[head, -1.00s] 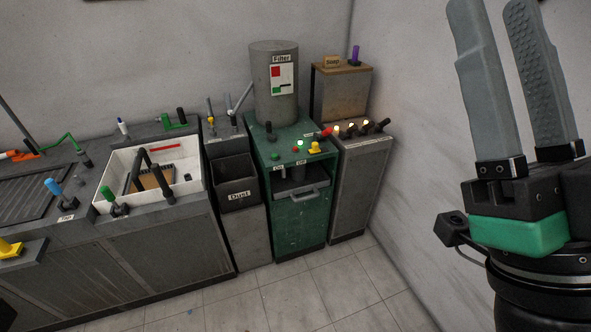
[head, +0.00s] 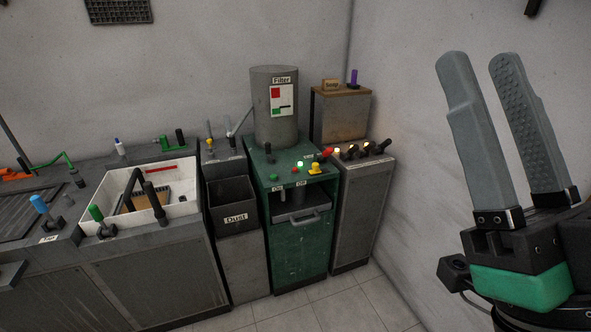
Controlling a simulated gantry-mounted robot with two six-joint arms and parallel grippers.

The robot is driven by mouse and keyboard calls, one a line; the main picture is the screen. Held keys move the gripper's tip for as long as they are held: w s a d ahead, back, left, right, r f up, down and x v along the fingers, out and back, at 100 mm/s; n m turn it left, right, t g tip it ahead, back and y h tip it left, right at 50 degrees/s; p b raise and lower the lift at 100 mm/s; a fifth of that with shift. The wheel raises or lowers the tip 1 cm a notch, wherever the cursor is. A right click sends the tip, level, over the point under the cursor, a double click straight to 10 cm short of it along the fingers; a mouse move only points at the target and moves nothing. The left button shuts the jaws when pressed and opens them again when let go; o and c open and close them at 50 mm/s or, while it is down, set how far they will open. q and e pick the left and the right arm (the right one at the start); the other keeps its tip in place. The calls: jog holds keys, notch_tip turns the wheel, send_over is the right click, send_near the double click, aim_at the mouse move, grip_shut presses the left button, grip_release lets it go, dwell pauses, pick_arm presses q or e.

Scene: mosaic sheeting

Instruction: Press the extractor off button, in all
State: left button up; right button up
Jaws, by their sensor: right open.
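The extractor is a green cabinet (head: 297,251) in the middle of the head view. A grey cylinder (head: 276,118) labelled "Filter" stands on its top. At the front edge of its top are a green button (head: 274,177) above an "On" label and a small red button (head: 295,170) above an "Off" label (head: 301,184). A green light (head: 300,164) glows behind the red button. My right gripper (head: 480,60) is open and empty, pointing up at the right, well apart from the cabinet. My left gripper is out of view.
A yellow knob (head: 315,168) and a red handle (head: 327,154) stand right of the buttons. A grey cabinet (head: 362,217) with several lit knobs adjoins on the right. A dust bin (head: 236,219) and a white tray (head: 181,211) lie left. The tiled floor (head: 345,302) in front is clear.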

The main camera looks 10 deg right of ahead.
grip_shut()
dwell(1.5)
